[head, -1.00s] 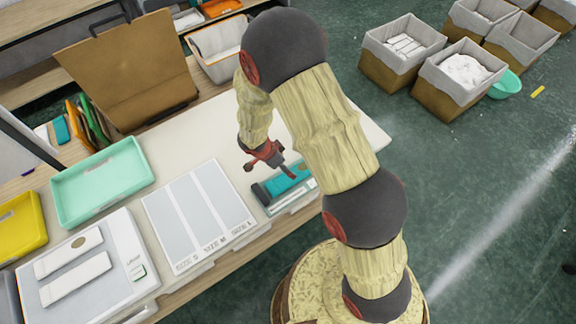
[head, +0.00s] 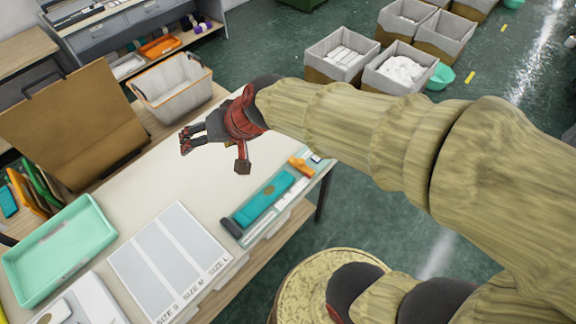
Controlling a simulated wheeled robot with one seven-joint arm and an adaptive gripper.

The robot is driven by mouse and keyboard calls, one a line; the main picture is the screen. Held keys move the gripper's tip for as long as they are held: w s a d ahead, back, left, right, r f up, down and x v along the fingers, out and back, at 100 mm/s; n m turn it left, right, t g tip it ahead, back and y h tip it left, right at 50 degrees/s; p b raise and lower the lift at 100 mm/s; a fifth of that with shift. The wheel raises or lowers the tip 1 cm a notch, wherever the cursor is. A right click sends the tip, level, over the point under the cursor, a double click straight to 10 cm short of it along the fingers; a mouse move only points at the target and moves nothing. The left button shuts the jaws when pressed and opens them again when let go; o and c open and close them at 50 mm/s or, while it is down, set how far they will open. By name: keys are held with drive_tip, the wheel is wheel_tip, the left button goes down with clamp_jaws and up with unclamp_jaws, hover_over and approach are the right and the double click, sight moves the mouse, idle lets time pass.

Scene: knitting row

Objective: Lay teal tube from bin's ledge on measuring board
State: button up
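The teal tube (head: 266,200) is a flat teal piece with a small brown mark. It lies on the ledge of the pale bin (head: 258,238) at the table's front edge. The measuring board (head: 142,259) is a white board with grey strips marked SIZE S, SIZE M and SIZE L. It lies flat left of the bin, with its strips bare. My gripper (head: 184,141) is raised over the back part of the table, pointing left, away from tube and board. Its fingers are apart with nothing visible between them.
A mint tray (head: 22,258) stands left of the board. Behind the table's back are a brown upright panel (head: 75,130) and a white basket (head: 205,92). An orange piece (head: 301,167) lies near the tube's right end. The white tabletop between is clear.

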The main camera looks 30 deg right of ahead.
drive_tip(key=s+d+n+h, duration=0.1)
drive_tip(key=s+d+h, duration=0.1)
drive_tip(key=s+d, duration=0.3)
drive_tip(key=s+d+r+n+g+h, duration=0.1)
drive_tip(key=s+d+h, duration=0.1)
drive_tip(key=s+d, duration=0.4)
drive_tip(key=s, duration=0.5)
drive_tip(key=shift+d+r, duration=0.25)
drive_tip(key=shift+d, duration=0.05)
